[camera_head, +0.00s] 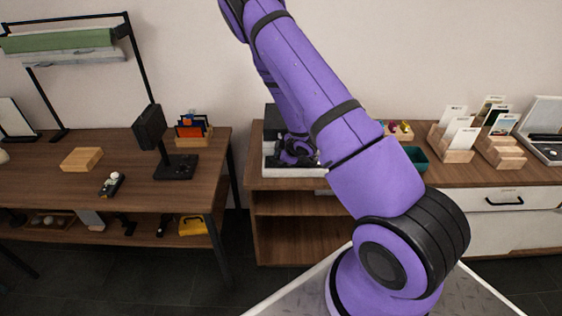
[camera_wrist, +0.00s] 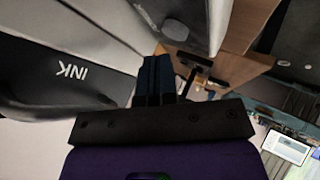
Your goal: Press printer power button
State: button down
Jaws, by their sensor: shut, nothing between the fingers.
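The printer (camera_head: 270,162), with a pale body and a dark upper part, stands on the cabinet top in the head view, partly hidden behind my arm. In the wrist view a dark printer panel (camera_wrist: 40,72) carries the upside-down word INK. A round grey button-like disc (camera_wrist: 175,30) sits on a pale surface ahead of the fingers; I cannot tell for certain that it is the power button. My gripper (camera_head: 297,152) is at the printer. In the wrist view its fingers (camera_wrist: 158,62) are shut and empty, close to the pale surface; contact cannot be told.
A green bin (camera_head: 415,157) and wooden card holders (camera_head: 458,150) stand right of the printer. The left table (camera_head: 130,150) holds a wooden block (camera_head: 82,159), a black stand (camera_head: 175,167) and a small organiser (camera_head: 193,138). A gap separates table and cabinet.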

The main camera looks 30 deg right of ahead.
jog(key=shift+f, duration=0.1)
dwell(0.5)
jog(key=shift+f, duration=0.3)
jog(key=shift+f, duration=0.3)
dwell(0.6)
jog(key=shift+r, duration=0.75)
notch_tip(320, 180, up, 6)
dwell(0.7)
